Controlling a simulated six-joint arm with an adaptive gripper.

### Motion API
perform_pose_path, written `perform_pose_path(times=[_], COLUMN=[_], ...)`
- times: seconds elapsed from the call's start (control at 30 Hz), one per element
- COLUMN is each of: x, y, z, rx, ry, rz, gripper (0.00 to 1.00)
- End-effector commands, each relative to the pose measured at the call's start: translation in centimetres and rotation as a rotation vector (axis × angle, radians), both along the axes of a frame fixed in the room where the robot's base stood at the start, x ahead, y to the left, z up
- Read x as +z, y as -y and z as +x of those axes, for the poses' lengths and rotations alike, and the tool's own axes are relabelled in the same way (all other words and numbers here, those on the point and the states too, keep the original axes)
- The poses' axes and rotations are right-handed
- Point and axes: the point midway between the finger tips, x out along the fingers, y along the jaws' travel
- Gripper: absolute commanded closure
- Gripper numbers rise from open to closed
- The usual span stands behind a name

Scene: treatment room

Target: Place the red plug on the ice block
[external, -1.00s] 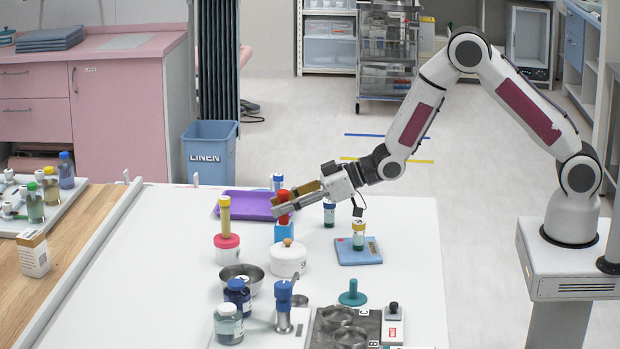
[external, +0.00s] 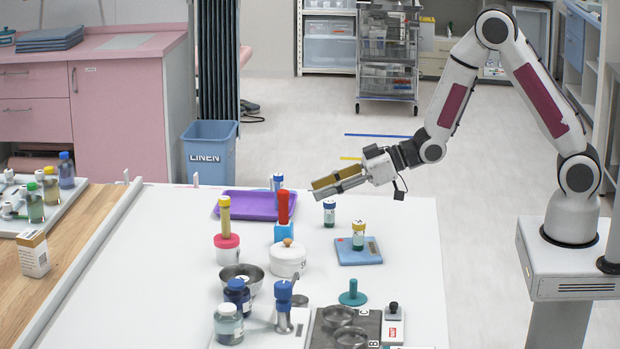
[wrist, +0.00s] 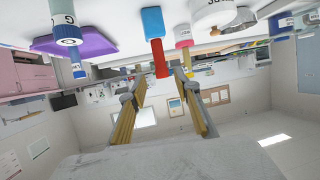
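The red plug (external: 283,206) stands upright on the small light-blue ice block (external: 284,233), in front of the purple tray. In the upside-down wrist view, the red plug (wrist: 160,58) meets the end of the blue block (wrist: 153,22), beyond the fingertips. My gripper (external: 318,190) is open and empty, to the right of the plug and apart from it. Its two fingers (wrist: 160,82) show spread in the wrist view, with clear space between them.
A purple tray (external: 243,205), a blue-capped vial (external: 329,214) and a white lidded pot (external: 288,259) stand close to the block. A yellow plug (external: 224,208) stands on a red-topped jar at left. A yellow-capped vial (external: 359,236) sits on a blue scale.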

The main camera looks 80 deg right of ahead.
Motion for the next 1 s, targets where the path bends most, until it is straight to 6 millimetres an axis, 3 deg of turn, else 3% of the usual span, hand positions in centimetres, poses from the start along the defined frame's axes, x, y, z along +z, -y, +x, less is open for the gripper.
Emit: perform_pose_path(times=[0.23,1.0], x=[0.5,1.1], y=[0.1,0.2], z=[-1.2,-1.4], rx=[0.001,-0.006], ry=[0.000,-0.008], rz=[-0.001,-0.010], gripper=[0.68,0.68])
